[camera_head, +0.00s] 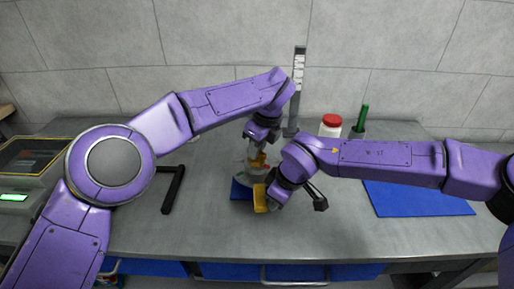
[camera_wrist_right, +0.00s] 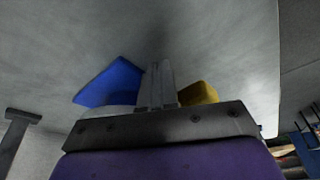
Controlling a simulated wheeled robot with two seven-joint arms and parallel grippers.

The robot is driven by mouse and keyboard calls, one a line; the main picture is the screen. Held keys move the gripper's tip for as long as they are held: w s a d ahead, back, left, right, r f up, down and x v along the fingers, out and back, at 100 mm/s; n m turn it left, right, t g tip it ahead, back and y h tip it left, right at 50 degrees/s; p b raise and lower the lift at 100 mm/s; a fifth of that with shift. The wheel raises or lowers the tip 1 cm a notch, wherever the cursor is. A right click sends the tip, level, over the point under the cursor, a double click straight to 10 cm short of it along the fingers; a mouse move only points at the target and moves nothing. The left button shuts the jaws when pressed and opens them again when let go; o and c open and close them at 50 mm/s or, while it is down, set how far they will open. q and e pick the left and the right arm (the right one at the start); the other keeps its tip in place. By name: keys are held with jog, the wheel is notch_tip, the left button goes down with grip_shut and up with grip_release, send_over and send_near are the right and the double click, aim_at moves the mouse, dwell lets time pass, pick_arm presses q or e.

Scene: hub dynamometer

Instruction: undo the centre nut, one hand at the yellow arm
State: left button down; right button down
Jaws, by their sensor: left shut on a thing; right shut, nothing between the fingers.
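My right gripper (camera_head: 273,204) is shut and empty, close beside the yellow arm. Whether they touch is unclear. Its closed fingers (camera_wrist_right: 158,85) show in the wrist view.
A black bracket-shaped tool (camera_head: 172,193) lies left of the hub. Behind are an upright ruler-like post (camera_head: 297,90), a red-lidded white jar (camera_head: 331,125) and a green-handled item (camera_head: 361,120). A blue mat (camera_head: 415,198) lies at right. The bench front is clear.

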aim_at(262, 202)
jog(key=shift+s+a, duration=0.15)
jog(key=shift+a, duration=1.3)
jog(key=shift+a, duration=0.15)
jog(key=shift+w+a, duration=0.2)
jog(key=shift+a, duration=1.15)
pick_arm(q)
jog(key=c, duration=0.6)
grip_release()
jog(key=shift+r, duration=0.1)
jog(key=shift+w+a+r+v, duration=0.1)
jog(key=shift+w+a+v, duration=0.1)
jog(key=shift+v, duration=1)
jog(key=shift+w+a+r+v, duration=0.15)
jog(key=shift+a+v, duration=0.1)
jog(key=shift+v, duration=0.9)
jog(key=shift+w+a+f+v, duration=0.1)
jog(key=shift+w+a+v, duration=0.1)
jog(key=shift+v, duration=1)
